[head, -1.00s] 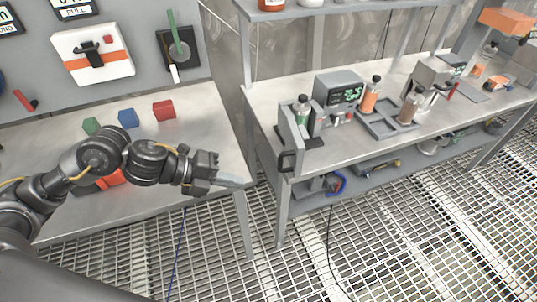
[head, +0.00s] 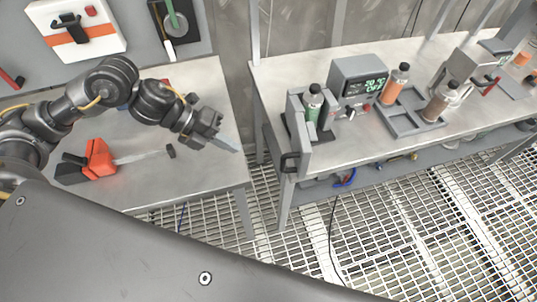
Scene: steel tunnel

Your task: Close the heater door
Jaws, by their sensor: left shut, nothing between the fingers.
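The heater (head: 357,82) is a grey box with a green-lit display, standing on the right-hand bench. Its door (head: 299,135) is a grey upright panel with a dark handle (head: 290,163), and it stands swung out at the bench's front left edge. A green bottle (head: 313,106) with a black cap stands just behind the door. My left gripper (head: 230,144) is shut and empty, left of the door and apart from it, with its fingers pointing right. My right gripper is not in view.
An orange bottle (head: 394,84) stands in a grey rack (head: 413,112) right of the heater. A gap with grated floor (head: 265,195) separates the benches.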

